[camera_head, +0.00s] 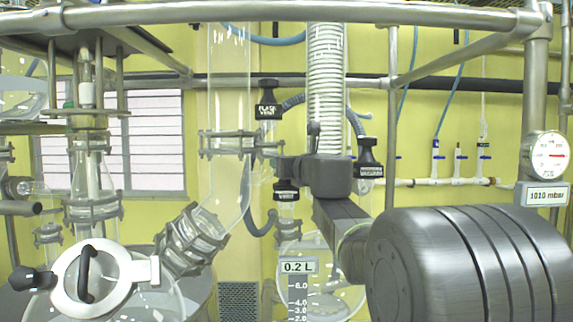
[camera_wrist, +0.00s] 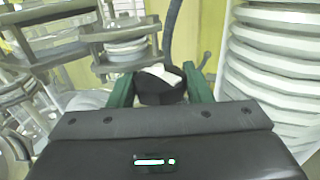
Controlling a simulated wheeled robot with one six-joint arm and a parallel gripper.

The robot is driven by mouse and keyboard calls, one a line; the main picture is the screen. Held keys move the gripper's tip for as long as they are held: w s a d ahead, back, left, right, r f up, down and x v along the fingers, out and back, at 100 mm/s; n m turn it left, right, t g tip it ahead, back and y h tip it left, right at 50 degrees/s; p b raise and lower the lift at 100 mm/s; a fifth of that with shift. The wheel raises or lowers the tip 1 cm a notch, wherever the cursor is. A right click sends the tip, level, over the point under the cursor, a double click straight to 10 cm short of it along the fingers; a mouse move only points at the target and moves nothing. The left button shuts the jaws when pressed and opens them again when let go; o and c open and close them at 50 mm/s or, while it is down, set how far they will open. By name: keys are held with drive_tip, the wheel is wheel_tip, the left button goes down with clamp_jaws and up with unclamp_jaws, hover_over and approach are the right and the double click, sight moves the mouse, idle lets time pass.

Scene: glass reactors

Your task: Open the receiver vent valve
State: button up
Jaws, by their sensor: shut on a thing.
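The receiver vent valve has a black handle with a white label, partly readable as "VENT", in the head view (camera_head: 287,196), left of the corrugated hose and above the round receiver (camera_head: 318,282). In the wrist view the black handle (camera_wrist: 158,87) sits between the two green fingers of my gripper (camera_wrist: 160,82). The fingers are shut on it from both sides. In the head view my gripper (camera_head: 289,168) is at the top of this handle, and its dark body partly hides the area. The angle of the valve's opening cannot be told.
The flask vent valve (camera_head: 267,105) is above left, and the vacuum valve (camera_head: 370,165) is close on the right. The white corrugated hose (camera_head: 327,75) stands right behind my gripper. Glass tubing (camera_head: 230,90) is on the left. A pressure gauge (camera_head: 545,157) reads 1010 mbar.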

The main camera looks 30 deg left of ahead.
drive_tip(key=o, duration=0.8)
drive_tip(key=shift+c, duration=0.2)
drive_tip(key=v, duration=0.8)
drive_tip(key=shift+b, duration=0.35)
